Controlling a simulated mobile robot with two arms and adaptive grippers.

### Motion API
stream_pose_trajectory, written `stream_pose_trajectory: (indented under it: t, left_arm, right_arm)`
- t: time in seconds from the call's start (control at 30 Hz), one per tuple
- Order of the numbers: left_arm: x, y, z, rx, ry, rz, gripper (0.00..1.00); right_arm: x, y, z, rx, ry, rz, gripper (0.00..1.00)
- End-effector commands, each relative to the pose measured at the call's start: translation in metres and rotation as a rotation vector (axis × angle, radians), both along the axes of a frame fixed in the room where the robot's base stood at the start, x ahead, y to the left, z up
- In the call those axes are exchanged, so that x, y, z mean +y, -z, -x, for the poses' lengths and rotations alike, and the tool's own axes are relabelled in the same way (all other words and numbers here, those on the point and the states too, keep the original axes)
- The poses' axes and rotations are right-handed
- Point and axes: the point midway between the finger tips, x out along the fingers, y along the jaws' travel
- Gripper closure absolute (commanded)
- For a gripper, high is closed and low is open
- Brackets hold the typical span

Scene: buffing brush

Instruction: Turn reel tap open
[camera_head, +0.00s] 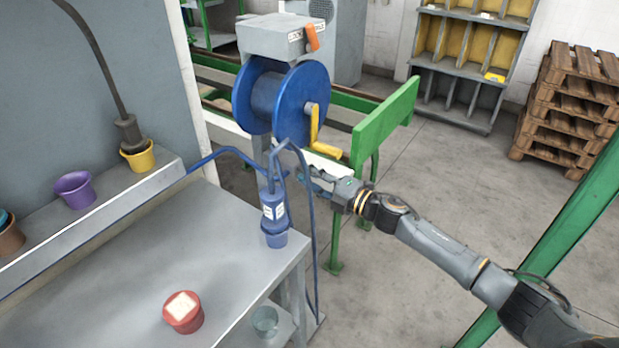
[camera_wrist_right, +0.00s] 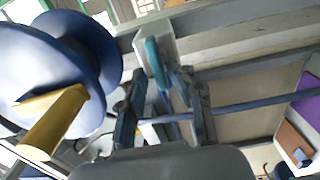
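The blue hose reel (camera_head: 275,100) stands behind the bench's right end, with a yellow crank (camera_head: 316,130) on its side. A grey labelled box (camera_head: 275,40) with an orange lever (camera_head: 312,37) sits on top of it. Which part is the reel tap is not clear. My right gripper (camera_head: 314,180) is below the crank, beside the blue hose. In the right wrist view, its fingers (camera_wrist_right: 160,88) are apart, with a teal handle-like piece (camera_wrist_right: 154,62) showing between and beyond them; contact is unclear. The reel (camera_wrist_right: 55,70) and crank (camera_wrist_right: 50,120) are left of the fingers. My left gripper is out of view.
A blue-and-white bottle-like tool (camera_head: 273,205) hangs at the bench corner near the gripper. The grey bench (camera_head: 130,285) holds a red pot (camera_head: 183,318). A green rail (camera_head: 387,120) stands behind my right arm. Open floor (camera_head: 460,180) lies to the right.

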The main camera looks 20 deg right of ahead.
Motion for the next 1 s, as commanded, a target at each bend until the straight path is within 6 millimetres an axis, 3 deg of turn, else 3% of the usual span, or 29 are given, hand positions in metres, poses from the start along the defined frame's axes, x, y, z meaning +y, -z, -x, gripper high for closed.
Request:
stream_pose_trajectory:
  t: [0.23, 0.7, 1.0]
  left_arm:
    - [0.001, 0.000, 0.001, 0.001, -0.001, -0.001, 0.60]
    - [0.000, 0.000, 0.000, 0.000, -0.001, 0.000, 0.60]
    - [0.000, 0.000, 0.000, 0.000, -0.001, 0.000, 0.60]
  right_arm:
    - [-0.011, 0.003, 0.013, 0.004, 0.001, 0.002, 0.67]
    - [-0.065, 0.002, 0.084, 0.004, -0.001, 0.000, 0.67]
    - [-0.073, 0.000, 0.094, 0.000, -0.002, 0.000, 0.67]
